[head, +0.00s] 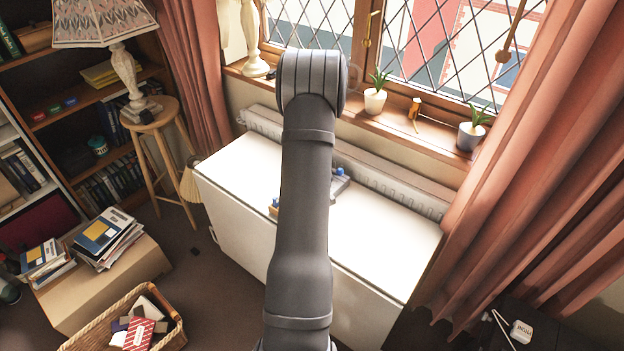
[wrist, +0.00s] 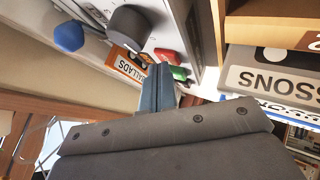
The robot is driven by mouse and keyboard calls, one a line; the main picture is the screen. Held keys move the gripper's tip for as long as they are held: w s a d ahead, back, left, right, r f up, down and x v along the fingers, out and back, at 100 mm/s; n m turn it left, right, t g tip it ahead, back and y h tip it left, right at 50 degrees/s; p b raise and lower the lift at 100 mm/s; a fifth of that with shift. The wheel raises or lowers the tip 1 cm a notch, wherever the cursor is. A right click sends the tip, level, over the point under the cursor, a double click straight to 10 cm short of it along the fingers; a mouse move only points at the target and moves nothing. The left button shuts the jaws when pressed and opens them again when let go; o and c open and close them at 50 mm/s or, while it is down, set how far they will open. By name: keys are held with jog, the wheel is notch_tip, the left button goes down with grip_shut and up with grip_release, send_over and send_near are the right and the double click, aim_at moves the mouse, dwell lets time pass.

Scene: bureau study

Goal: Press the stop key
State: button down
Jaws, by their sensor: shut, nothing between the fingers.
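In the wrist view, a pale device (wrist: 160,32) carries a red key (wrist: 167,56) and a green key (wrist: 179,73) side by side, with a dark round knob (wrist: 128,26) beyond them. No label is readable on either key. My gripper (wrist: 157,70) is shut and empty, its fingertips just beside the two keys; I cannot tell whether they touch. In the head view my arm hides the gripper and most of the device; only a grey part (head: 340,184) shows on the white cabinet top (head: 385,225).
An orange "BALLADS" case (wrist: 130,66) and a blue ball-shaped thing (wrist: 68,36) lie near the device. A "SSONS" box (wrist: 275,80) stands at right. In the head view, a radiator (head: 390,190) and potted plants (head: 375,100) are behind the cabinet. Its right top is clear.

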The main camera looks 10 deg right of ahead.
dwell(0.4)
jog(key=shift+r, duration=0.85)
jog(key=shift+r, duration=0.1)
jog(key=shift+r, duration=2.45)
jog(key=shift+r, duration=1.85)
jog(key=shift+f, duration=0.15)
